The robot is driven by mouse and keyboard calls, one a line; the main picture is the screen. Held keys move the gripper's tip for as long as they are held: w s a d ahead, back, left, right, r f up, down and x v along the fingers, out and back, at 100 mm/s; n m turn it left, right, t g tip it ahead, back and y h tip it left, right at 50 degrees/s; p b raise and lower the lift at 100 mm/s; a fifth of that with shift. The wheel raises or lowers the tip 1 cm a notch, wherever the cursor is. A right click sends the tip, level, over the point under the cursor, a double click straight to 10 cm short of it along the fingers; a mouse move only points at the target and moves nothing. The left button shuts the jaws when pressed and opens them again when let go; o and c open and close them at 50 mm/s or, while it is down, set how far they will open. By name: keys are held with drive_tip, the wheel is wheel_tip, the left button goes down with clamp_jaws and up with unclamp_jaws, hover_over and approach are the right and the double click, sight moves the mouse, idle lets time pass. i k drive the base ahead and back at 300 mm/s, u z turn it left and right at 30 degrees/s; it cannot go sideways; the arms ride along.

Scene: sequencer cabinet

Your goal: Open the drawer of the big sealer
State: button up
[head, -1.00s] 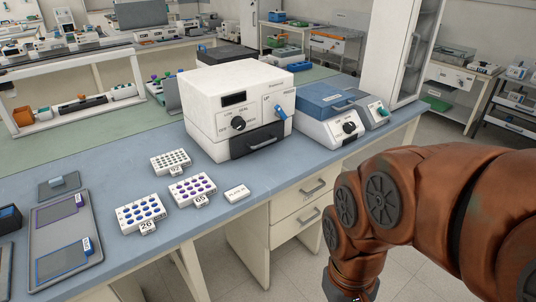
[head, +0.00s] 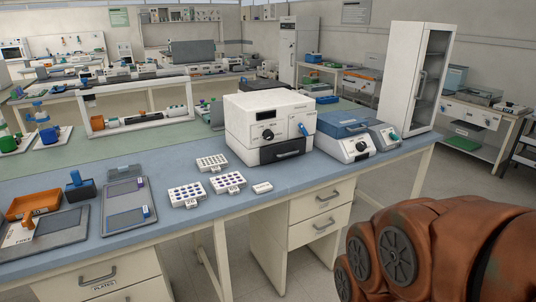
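The big sealer (head: 262,108) is a white box-shaped machine on the blue bench top, with a dark dial and a blue lever on its front. The drawer looks shut. My copper-coloured arm fills the lower right of the head view, in front of the bench and apart from the sealer. My gripper is outside the picture.
A smaller blue-lidded device (head: 345,125) stands right of the sealer. Tube racks (head: 187,195) and a small white block (head: 262,188) lie in front of it. A tall white cabinet (head: 402,75) stands behind right. Bench drawers (head: 322,200) are below.

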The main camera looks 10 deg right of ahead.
sight(286, 149)
drive_tip(key=u, duration=0.45)
drive_tip(key=i, duration=1.35)
drive_tip(key=z, duration=0.25)
